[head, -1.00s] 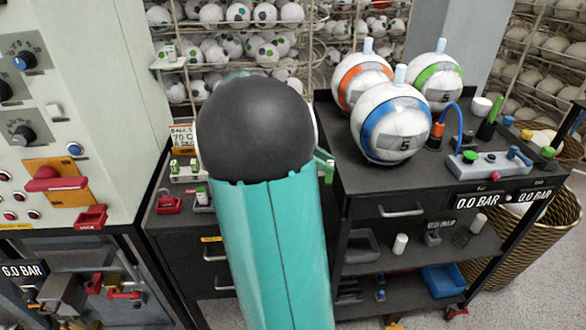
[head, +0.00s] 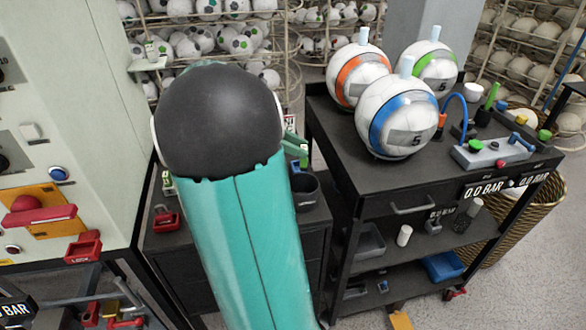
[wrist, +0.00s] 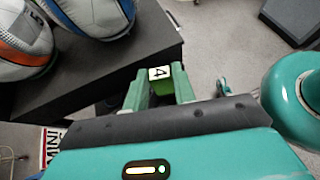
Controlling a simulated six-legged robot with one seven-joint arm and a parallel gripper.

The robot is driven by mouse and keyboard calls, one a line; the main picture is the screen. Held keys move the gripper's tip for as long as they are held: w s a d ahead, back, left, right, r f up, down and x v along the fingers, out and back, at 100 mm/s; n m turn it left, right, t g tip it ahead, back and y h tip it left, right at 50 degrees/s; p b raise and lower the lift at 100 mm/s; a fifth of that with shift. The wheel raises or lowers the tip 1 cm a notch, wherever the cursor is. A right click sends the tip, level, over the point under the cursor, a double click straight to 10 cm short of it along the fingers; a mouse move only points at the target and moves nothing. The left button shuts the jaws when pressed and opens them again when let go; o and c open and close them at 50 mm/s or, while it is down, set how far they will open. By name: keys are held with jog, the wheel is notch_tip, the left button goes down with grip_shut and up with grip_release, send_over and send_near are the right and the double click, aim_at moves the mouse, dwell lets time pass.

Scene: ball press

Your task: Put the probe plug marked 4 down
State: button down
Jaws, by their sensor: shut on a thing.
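The probe plug marked 4 (wrist: 160,76) is a small green block with a white label, held between the green fingers of my gripper (wrist: 158,91) in the wrist view. My gripper is shut on it. In the wrist view it is beside the dark cart top, with grey floor beyond. In the head view my own arm hides most of the gripper. A green finger part (head: 295,144) shows just right of the arm's dark joint, above the low dark cabinet. Whether the plug touches anything below cannot be told.
The black cart (head: 340,130) on the right carries balls with orange, blue (head: 397,118) and green bands, and a grey gauge block (head: 492,151). A black cup (head: 305,190) stands on the low cabinet (head: 315,222). A pale control panel (head: 95,90) stands at left.

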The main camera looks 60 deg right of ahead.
jog(key=w+d+f+n, duration=0.1)
jog(key=w+d+f, duration=0.1)
jog(key=d+f, duration=0.1)
jog(key=w+d+f+t+h, duration=0.1)
jog(key=w+d+f, duration=0.1)
jog(key=d+f, duration=0.1)
jog(key=w+d+f+n+h, duration=0.1)
jog(key=w+d+f, duration=0.1)
jog(key=d, duration=0.3)
jog(key=shift+w+f+n, duration=0.1)
jog(key=shift+f+n, duration=0.2)
jog(key=shift+f, duration=0.1)
jog(key=shift+w+d+f, duration=0.25)
jog(key=shift+d+f, duration=0.1)
jog(key=shift+f, duration=0.15)
jog(key=shift+d+f, duration=0.1)
jog(key=shift+f, duration=1.5)
jog(key=shift+f, duration=0.1)
jog(key=c, duration=1.1)
grip_release()
jog(key=shift+c, duration=0.2)
